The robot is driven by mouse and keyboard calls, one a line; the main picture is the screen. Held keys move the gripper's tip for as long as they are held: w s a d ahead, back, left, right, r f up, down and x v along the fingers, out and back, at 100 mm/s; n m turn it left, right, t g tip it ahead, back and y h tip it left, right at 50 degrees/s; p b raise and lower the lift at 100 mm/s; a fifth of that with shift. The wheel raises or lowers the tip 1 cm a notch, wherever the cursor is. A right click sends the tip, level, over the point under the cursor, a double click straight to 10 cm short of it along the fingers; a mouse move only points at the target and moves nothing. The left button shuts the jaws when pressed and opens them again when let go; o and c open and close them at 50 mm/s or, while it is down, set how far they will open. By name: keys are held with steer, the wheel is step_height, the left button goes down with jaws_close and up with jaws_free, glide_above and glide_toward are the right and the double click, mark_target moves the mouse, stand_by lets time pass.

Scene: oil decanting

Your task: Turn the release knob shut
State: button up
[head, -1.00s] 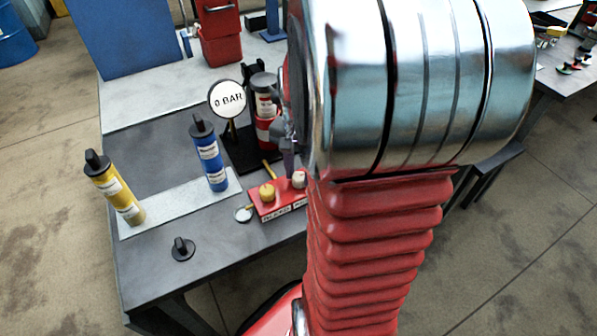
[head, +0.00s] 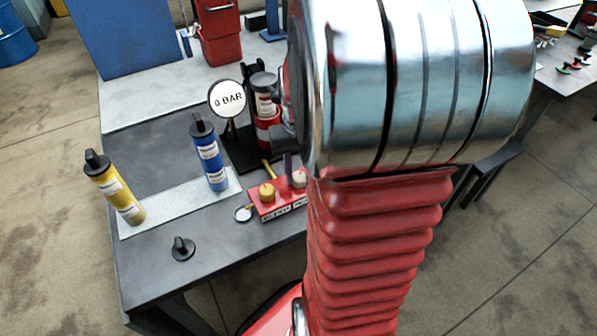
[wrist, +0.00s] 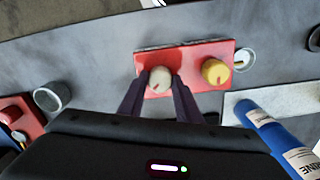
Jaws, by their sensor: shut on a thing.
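The pale release knob (wrist: 160,77) stands on a red block (wrist: 184,55), with a small red mark on its top. My gripper (wrist: 159,86) has its two dark fingers closed on the sides of this knob. In the head view the pale knob (head: 299,180) is on the right of the red block (head: 271,212), and my arm covers the block's right end. A yellow knob (wrist: 215,71) sits beside it on the same block.
A round gauge (head: 228,99) reading 0 BAR stands behind the block. A blue bottle (head: 210,158) and a yellow bottle (head: 116,190) stand to the left. A black knob-like piece (head: 182,249) lies near the table's front. The dark tabletop (head: 150,275) is clear around it.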

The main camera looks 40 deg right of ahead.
steer(key=n, duration=0.5)
steer(key=shift+w+n, duration=0.15)
steer(key=shift+n, duration=0.15)
steer(key=shift+r+n, duration=0.1)
steer(key=shift+n, duration=2.2)
steer(key=o, duration=1.1)
steer(key=shift+c, duration=0.2)
step_height(320, 180, up, 14)
steer(key=shift+f, duration=0.2)
